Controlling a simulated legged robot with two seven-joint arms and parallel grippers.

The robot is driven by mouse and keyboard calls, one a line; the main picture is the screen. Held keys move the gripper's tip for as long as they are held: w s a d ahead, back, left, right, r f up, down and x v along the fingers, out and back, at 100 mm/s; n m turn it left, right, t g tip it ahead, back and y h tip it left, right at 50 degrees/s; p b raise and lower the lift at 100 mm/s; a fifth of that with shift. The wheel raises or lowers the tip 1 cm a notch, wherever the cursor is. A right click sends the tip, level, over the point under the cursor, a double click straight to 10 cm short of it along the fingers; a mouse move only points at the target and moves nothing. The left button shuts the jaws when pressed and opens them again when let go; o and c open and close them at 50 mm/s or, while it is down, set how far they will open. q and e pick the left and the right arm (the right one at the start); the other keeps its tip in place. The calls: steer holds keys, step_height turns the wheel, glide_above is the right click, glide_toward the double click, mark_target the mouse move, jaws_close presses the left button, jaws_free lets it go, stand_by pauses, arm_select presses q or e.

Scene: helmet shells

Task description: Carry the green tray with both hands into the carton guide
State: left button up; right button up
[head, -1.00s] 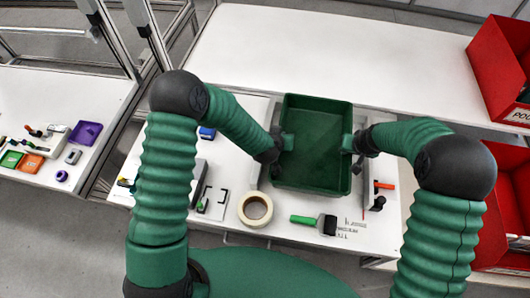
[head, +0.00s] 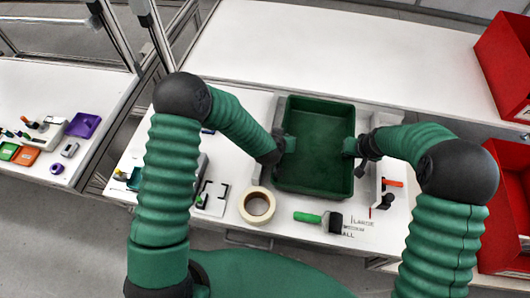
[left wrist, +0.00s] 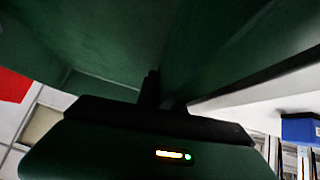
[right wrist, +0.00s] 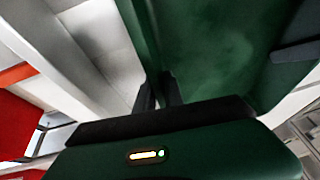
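The green tray (head: 318,188) is open-topped, looks empty and appears level in the head view. My left gripper (head: 286,145) is shut on its left wall, and my right gripper (head: 352,148) is shut on its right wall. The left wrist view shows the tray wall (left wrist: 215,60) at the fingers; the right wrist view shows the other wall (right wrist: 145,40) between the fingers. A pale grey frame (head: 378,112), apparently the carton guide, shows around the tray's edges. The tray hides its middle, and I cannot tell the tray's height or whether it touches the frame.
A tape roll (head: 257,205) and a green-handled brush (head: 318,219) lie in front of the tray. A tool with an orange part (head: 390,184) lies at right. Red bins (head: 505,65) stand at far right. The white table behind (head: 330,45) is clear.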

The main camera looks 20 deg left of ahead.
arm_select(q)
steer(key=shift+o, duration=0.9)
steer(key=shift+d, duration=0.1)
arm_select(e)
steer(key=shift+o, duration=0.9)
steer(key=shift+a+r, duration=0.1)
arm_select(q)
steer(key=v, duration=1.2)
arm_select(e)
steer(key=v, duration=1.2)
steer(key=shift+s, duration=0.1)
